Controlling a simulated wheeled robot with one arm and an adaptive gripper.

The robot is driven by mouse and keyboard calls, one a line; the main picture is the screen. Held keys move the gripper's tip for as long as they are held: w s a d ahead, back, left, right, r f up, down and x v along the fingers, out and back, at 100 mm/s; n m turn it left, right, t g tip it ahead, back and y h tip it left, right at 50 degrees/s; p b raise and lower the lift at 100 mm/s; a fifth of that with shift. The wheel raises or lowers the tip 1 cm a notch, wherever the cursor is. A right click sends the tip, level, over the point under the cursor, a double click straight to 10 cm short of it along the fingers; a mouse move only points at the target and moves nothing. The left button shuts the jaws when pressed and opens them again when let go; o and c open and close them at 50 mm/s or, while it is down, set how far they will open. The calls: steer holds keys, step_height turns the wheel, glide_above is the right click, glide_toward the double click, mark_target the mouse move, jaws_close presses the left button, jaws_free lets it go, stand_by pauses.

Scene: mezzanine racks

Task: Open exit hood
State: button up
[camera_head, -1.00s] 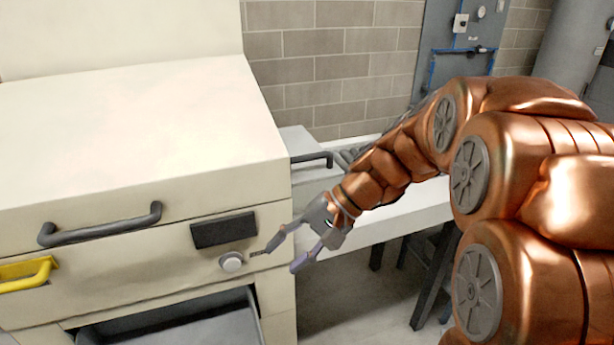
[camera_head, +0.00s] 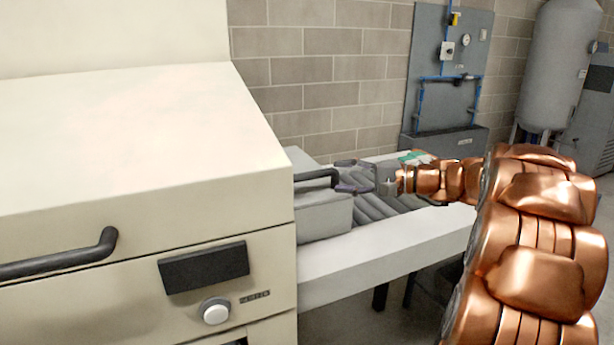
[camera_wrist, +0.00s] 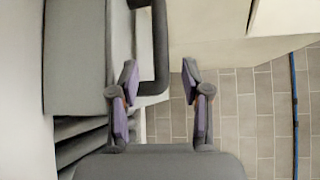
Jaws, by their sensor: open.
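The exit hood (camera_head: 322,218) is a light grey box at the right side of the big cream machine, over the start of a roller conveyor. It looks lowered. Its black bar handle (camera_head: 316,176) sticks out toward my gripper (camera_head: 346,176). My gripper is open and empty, with its fingertips at the handle's outer end. In the wrist view the hood (camera_wrist: 75,60) is at upper left, and the handle's bar (camera_wrist: 161,45) runs between the lines of the two open fingers (camera_wrist: 159,72). I cannot tell whether a finger touches it.
The cream machine (camera_head: 130,140) fills the left, with another black handle (camera_head: 65,260), a dark panel (camera_head: 204,267) and a round knob (camera_head: 215,311) on its front. The conveyor's white side rail (camera_head: 390,248) runs under my arm. A brick wall (camera_head: 320,80) stands behind.

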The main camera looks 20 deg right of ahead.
mark_target(318, 176)
steer(key=x, duration=0.8)
steer(key=shift+s+a, duration=0.2)
steer(key=shift+a, duration=0.05)
jaws_close()
stand_by(0.4)
